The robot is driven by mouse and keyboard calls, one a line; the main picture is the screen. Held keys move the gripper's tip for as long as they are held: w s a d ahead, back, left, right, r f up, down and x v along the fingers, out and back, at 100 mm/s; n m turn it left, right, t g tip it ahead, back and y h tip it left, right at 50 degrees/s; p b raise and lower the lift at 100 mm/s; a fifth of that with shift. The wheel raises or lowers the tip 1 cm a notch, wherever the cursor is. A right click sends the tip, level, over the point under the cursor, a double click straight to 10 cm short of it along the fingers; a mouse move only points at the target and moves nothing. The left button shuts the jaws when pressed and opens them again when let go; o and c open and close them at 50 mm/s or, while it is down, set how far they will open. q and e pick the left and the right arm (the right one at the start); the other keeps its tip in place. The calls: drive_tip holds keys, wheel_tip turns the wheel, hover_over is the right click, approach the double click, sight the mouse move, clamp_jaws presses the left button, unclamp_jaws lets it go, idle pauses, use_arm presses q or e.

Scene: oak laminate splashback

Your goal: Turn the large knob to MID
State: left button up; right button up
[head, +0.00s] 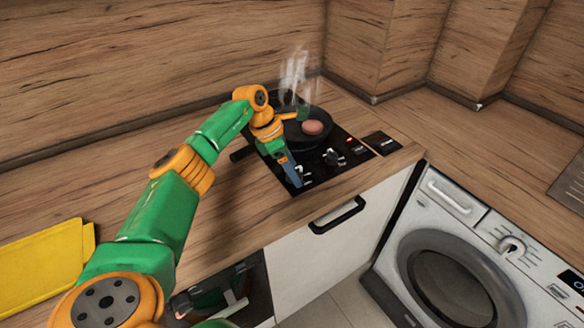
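The black cooktop (345,165) is set into the wooden counter, with control knobs along its front edge. One black knob (333,157) stands clear to the right of my gripper. My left gripper (296,182) points down at the front left of the cooktop, where another knob is mostly hidden behind the fingers. I cannot tell whether the fingers touch that knob or are apart or closed. The knob labels are too small to read, and I cannot tell which knob is the large one. My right gripper does not show.
A dark pan (290,137) with a round brownish piece of food (313,127) steams on the cooktop behind my gripper. A yellow board (45,258) lies at the left. A white washing machine (470,250) stands at the right.

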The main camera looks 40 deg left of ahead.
use_arm(q)
drive_tip(key=b+v, duration=0.1)
drive_tip(key=v, duration=0.6)
idle(0.5)
